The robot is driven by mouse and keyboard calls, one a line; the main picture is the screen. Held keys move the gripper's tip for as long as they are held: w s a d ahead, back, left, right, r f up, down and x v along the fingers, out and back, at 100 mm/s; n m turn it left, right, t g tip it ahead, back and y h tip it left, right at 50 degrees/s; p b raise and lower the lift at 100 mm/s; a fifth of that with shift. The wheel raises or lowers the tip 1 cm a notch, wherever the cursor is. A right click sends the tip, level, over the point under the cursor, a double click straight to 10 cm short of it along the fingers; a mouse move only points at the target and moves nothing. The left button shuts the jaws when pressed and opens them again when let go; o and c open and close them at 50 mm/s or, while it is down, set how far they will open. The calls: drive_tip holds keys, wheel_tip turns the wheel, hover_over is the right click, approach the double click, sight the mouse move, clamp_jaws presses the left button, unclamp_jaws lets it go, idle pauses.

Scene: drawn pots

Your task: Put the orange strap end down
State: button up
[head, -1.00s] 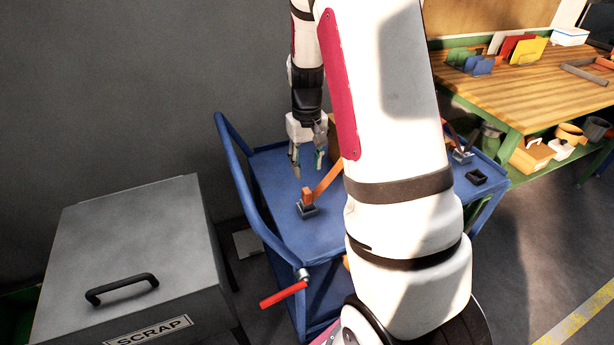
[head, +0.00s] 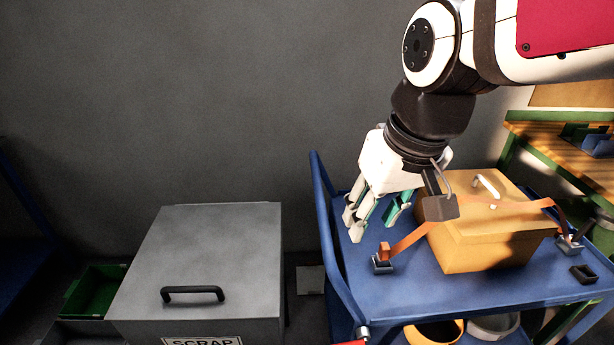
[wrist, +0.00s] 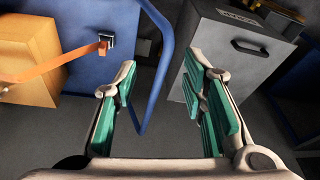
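The orange strap end (head: 385,248) is a small block at a dark grey holder (head: 382,265) on the left of the blue cart. The strap (head: 409,240) rises from it to the yellow-orange box (head: 470,249). My gripper (head: 376,221) is open and empty, above the cart's left part, apart from the strap end. In the wrist view my open fingers (wrist: 158,80) have only floor and the cart's rail between them. The strap end (wrist: 103,47) shows there beyond the left finger, at its holder. How firmly it sits in the holder I cannot tell.
The blue cart (head: 440,298) has a raised rail (head: 333,235) at its left. A grey scrap bin (head: 215,245) with a black handle stands left of it. A second holder (head: 570,246) and a small black tray (head: 583,273) are at the cart's right. A wooden bench (head: 560,135) stands behind.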

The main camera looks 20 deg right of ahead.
drive_tip(key=s+a+t, duration=0.1)
drive_tip(key=s+a, duration=0.1)
drive_tip(key=s, duration=0.4)
drive_tip(key=shift+s+r+n, duration=0.25)
drive_tip(key=shift+s+n, duration=0.05)
drive_tip(key=shift+a, duration=0.1)
